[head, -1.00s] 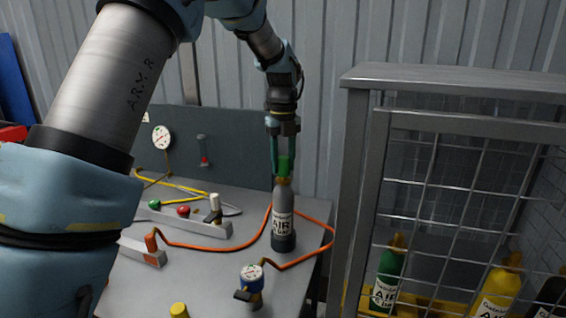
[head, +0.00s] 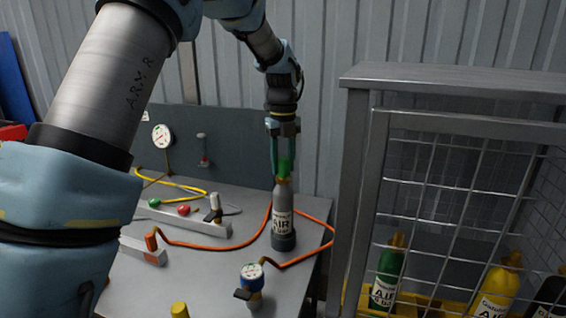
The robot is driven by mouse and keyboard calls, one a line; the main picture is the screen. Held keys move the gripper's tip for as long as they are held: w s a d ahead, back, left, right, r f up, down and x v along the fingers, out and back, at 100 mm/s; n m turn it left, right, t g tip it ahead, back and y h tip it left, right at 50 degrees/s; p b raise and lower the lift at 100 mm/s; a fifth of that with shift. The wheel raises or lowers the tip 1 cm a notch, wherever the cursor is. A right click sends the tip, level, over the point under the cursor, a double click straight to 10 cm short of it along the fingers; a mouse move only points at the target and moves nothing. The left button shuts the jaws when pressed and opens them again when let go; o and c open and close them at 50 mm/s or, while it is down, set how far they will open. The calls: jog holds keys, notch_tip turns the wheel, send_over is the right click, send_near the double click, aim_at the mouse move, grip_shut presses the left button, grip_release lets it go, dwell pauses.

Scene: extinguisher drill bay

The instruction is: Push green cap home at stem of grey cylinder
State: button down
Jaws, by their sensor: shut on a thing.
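The grey cylinder (head: 282,208) stands upright on the grey bench, with a white AIR label and a dark base. The green cap (head: 285,165) is at the top of its brass stem (head: 282,180). My gripper (head: 283,168) points straight down above the cylinder, its fingers on either side of the cap and shut on it. The cap appears to meet the stem; whether it is fully seated I cannot tell at this size.
An orange hose (head: 212,248) curves around the cylinder's base. A blue gauge (head: 252,272) stands in front. A rail with green and red knobs (head: 183,210) lies left. A mesh cage (head: 360,180) with green (head: 387,270) and yellow (head: 497,290) cylinders stands close right.

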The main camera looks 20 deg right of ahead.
jog(key=shift+f, duration=0.55)
jog(key=shift+c, duration=1.9)
grip_release()
notch_tip(320, 180, up, 11)
jog(key=b, duration=0.2)
jog(key=shift+f+b, duration=0.1)
jog(key=shift+b, duration=0.25)
jog(key=a+f+n, duration=0.4)
jog(key=a+n, duration=0.5)
jog(key=a, duration=0.1)
jog(key=a+f+n, duration=0.5)
jog(key=a+n, duration=0.3)
jog(key=a, duration=0.2)
jog(key=s+a+f+n, duration=0.4)
jog(key=s+a+n, duration=0.1)
jog(key=a+n, duration=0.3)
jog(key=s+a+f+n+t, duration=0.1)
jog(key=s+a+f+n, duration=0.3)
jog(key=s+a+n, duration=0.2)
jog(key=a+n, duration=0.2)
jog(key=n, duration=0.2)
jog(key=shift+a+t, duration=0.3)
jog(key=shift+a, duration=0.05)
